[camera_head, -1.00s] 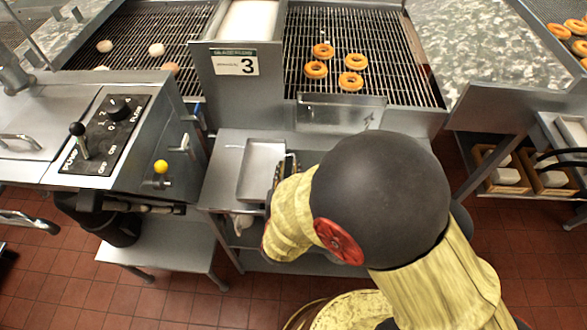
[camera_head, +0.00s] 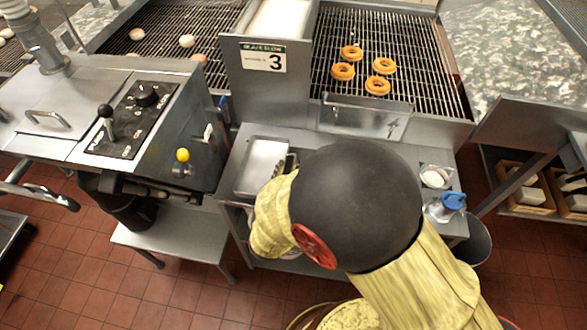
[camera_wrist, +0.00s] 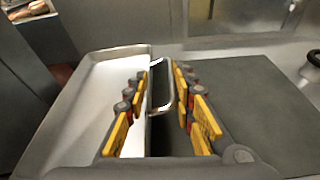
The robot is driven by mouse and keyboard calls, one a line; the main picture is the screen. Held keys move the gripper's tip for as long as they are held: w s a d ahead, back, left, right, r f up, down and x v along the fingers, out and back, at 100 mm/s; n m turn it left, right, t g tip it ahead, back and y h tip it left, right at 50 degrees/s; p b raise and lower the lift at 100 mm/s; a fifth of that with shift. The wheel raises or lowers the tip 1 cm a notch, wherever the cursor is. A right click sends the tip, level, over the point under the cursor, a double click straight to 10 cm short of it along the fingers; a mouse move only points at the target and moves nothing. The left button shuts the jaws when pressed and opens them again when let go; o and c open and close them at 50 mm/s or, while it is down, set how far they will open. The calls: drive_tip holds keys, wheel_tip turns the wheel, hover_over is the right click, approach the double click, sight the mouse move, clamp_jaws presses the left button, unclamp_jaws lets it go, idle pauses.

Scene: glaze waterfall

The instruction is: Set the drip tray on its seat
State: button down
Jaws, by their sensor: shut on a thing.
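The drip tray (camera_head: 262,165) is a shallow, pale metal tray at the left end of the steel shelf below the number 3 sign. Whether it rests on the shelf or hangs just above cannot be told. In the wrist view the tray (camera_wrist: 95,95) lies left of the fingers, and its upright metal handle (camera_wrist: 163,106) stands between them. My gripper (camera_wrist: 160,80), with yellow pads, is shut on this handle. In the head view my gripper (camera_head: 288,165) shows only partly at the tray's right side, behind my arm. I cannot tell which part is the seat.
A metal trough (camera_head: 367,115) fronts the rack of doughnuts (camera_head: 377,87). A control box with a yellow knob (camera_head: 183,155) stands close on the left. A blue-capped container (camera_head: 452,201) and a small bowl (camera_head: 436,177) stand at the shelf's right end. Part of the shelf is hidden by my arm.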

sight(270, 173)
drive_tip(key=shift+w+a+f, duration=0.1)
drive_tip(key=shift+w+a, duration=0.05)
drive_tip(key=shift+a, duration=1.3)
drive_tip(key=shift+w+a+f, duration=0.1)
drive_tip(key=shift+a, duration=1.3)
drive_tip(key=shift+f+b, duration=0.45)
drive_tip(key=shift+f, duration=0.1)
drive_tip(key=shift+s+a, duration=0.1)
drive_tip(key=shift+a, duration=0.05)
drive_tip(key=shift+f+b, duration=0.3)
drive_tip(key=shift+f, duration=0.15)
drive_tip(key=c, duration=1.4)
unclamp_jaws()
drive_tip(key=v, duration=1.2)
